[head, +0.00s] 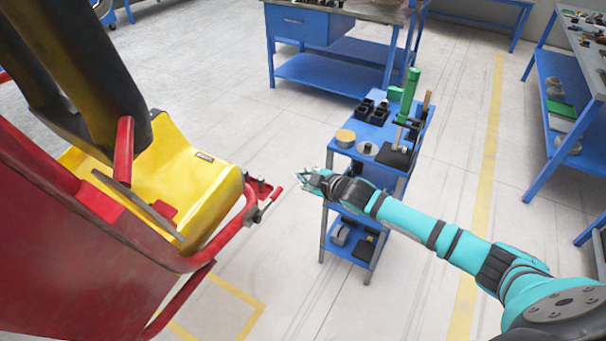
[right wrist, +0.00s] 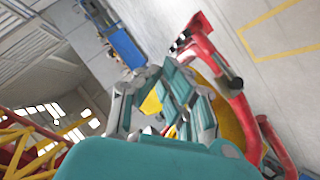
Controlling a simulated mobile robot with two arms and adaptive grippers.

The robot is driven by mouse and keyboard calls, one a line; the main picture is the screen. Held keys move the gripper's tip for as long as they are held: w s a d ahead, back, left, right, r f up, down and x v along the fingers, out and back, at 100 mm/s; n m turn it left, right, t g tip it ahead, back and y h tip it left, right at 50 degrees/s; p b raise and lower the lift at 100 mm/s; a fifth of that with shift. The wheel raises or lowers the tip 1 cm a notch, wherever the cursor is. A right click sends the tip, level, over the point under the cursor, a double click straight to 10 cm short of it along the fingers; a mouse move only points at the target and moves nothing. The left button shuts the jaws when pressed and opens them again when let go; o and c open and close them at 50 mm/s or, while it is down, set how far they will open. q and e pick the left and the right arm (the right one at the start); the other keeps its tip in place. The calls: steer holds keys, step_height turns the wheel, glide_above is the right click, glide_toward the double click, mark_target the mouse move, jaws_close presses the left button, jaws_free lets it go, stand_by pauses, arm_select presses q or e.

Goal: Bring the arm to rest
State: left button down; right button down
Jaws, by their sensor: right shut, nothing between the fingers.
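My right arm reaches in from the lower right of the head view, teal with dark joints. Its gripper (head: 312,180) is shut and empty, in front of the blue cart and a short way right of the red coaster car's bar end. The gripper also shows in the right wrist view (right wrist: 165,85), its fingers folded together with nothing between them. The red coaster car (head: 60,220) with its yellow seat (head: 205,190) fills the left of the head view. A red lap bar (head: 125,150) shows above the seat. My left gripper is not in view.
A blue cart (head: 345,155) with tools and small parts stands just behind my right gripper. Blue workbenches stand at the back (head: 340,75) and at the right (head: 570,75). Open floor (head: 290,260) lies between the car and the cart.

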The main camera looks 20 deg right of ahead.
steer(key=s+d+f+m+g+h, duration=0.1)
steer(key=s+f+m+g, duration=0.1)
steer(key=s+f, duration=0.7)
steer(key=s+d+f+m+g+h+b, duration=0.15)
steer(key=s+f, duration=0.25)
steer(key=f, duration=0.9)
steer(key=s+d+f+m+g+h, duration=0.1)
steer(key=s+d+f+m+g, duration=0.1)
steer(key=s+f, duration=0.7)
steer(key=s+a+f+m+g, duration=0.1)
steer(key=s+a+f+g, duration=0.1)
steer(key=s+f, duration=0.4)
steer(key=s+a+f+m+g, duration=0.1)
steer(key=s+f, duration=0.5)
steer(key=s, duration=1.1)
steer(key=s+a+f+m+g, duration=0.2)
steer(key=s+f, duration=0.4)
steer(key=s, duration=0.5)
steer(key=shift+s+a+g+b, duration=0.35)
steer(key=shift+a+g, duration=0.1)
steer(key=shift+a, duration=0.3)
